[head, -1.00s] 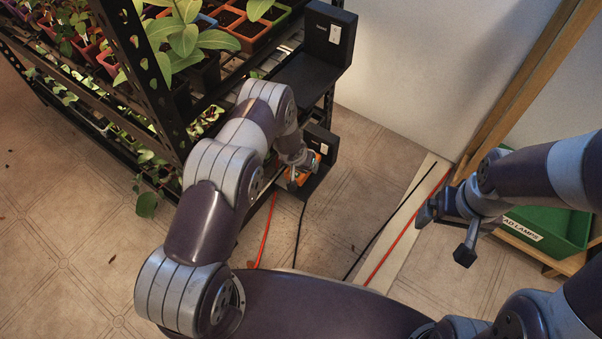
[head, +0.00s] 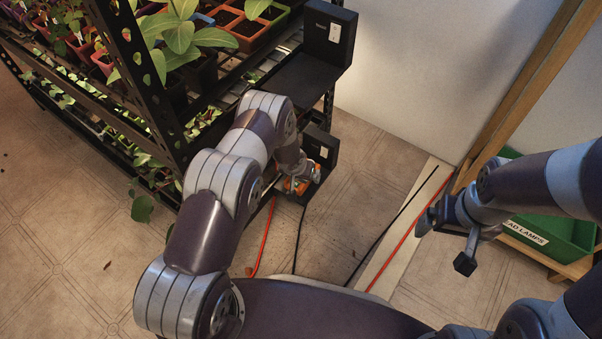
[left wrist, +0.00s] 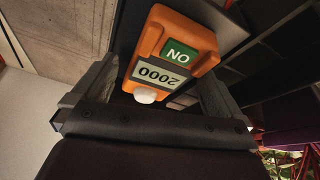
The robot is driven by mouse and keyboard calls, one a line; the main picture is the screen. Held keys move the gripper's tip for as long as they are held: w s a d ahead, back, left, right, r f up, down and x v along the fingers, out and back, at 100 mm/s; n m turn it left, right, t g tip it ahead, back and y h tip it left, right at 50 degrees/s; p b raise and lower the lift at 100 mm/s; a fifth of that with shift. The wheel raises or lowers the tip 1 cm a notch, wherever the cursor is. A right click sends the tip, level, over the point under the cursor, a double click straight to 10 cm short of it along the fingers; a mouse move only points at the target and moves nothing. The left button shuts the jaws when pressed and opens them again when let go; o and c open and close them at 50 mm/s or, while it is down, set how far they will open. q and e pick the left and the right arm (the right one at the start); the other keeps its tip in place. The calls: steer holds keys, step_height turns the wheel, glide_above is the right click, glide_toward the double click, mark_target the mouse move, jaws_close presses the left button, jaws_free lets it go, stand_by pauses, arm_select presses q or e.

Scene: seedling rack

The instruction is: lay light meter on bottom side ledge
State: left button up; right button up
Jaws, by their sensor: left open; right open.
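The light meter is an orange box with a green ON label, a 2000 display and a white dome. It shows large in the left wrist view (left wrist: 176,48) and as a small orange patch in the head view (head: 291,187). It appears to lie on the black bottom side ledge (head: 318,190) at the rack's end. My left gripper (left wrist: 150,88) is open, its fingers on either side of the meter's dome end. In the head view my left wrist partly hides meter and ledge. My right gripper (head: 446,243) is open and empty, over the floor at right.
An upper side ledge (head: 285,85) with a black switch box (head: 328,38) juts out above. The plant rack (head: 140,75) stands at left. Red (head: 264,240) and black cables (head: 299,240) run over the floor. A green crate (head: 555,215) labelled LAMPS stands at right.

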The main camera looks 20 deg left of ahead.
arm_select(q)
steer(key=p+v, duration=0.5)
steer(key=v, duration=0.6)
steer(key=shift+r+p, duration=0.35)
steer(key=shift+p, duration=0.05)
